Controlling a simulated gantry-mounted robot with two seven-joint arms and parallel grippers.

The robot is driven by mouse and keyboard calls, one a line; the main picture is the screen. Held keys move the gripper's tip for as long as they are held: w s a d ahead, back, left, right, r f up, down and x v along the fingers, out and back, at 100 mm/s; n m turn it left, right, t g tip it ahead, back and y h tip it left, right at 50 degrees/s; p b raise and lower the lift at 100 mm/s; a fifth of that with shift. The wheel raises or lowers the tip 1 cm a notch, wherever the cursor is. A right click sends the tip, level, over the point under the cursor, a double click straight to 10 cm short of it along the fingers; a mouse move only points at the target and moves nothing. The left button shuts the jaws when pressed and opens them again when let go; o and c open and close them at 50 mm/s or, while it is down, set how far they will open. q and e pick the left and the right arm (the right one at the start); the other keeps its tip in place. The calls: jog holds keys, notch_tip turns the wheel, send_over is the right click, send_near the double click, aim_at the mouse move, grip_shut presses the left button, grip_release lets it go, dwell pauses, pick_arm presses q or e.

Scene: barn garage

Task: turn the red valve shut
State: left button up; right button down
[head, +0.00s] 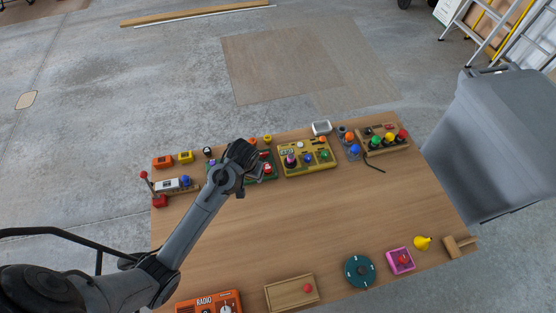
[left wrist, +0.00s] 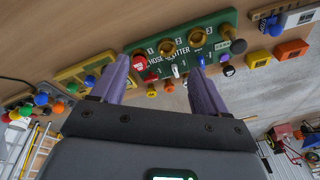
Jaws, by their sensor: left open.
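The green hose splitter board (left wrist: 172,48) has several brass fittings and a row of levers. A red valve lever (left wrist: 138,62) sits at its left end, beside the tip of one finger and partly hidden by it. A white lever (left wrist: 176,70) and a blue lever (left wrist: 200,62) are to its right. My left gripper (left wrist: 158,66) is open over the board, with its fingers spread around the lettering; contact cannot be told. In the head view my left gripper (head: 252,165) hides much of the green board (head: 268,175). My right gripper is not in view.
A yellow board (head: 308,157) with coloured knobs stands right of the green one. A power-strip-like unit (head: 176,185) is at the left. The middle of the wooden table (head: 310,215) is clear. A pink box (head: 400,261) and teal disc (head: 360,271) lie at the front.

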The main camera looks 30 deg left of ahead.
pick_arm(q)
jog(key=w+a+f+n+b, duration=0.2)
jog(key=w+a+f+b, duration=0.15)
jog(key=w, duration=0.25)
jog(key=w+a+f+n+b, duration=0.1)
jog(key=w+a+f+b, duration=0.15)
jog(key=w+b, duration=0.25)
jog(key=n+g+h+b, duration=0.2)
jog(key=n+b, duration=0.1)
jog(key=b, duration=0.5)
send_over(264, 153)
notch_tip(264, 153, down, 10)
jog(key=shift+f+b, duration=0.15)
jog(key=shift+b, duration=0.75)
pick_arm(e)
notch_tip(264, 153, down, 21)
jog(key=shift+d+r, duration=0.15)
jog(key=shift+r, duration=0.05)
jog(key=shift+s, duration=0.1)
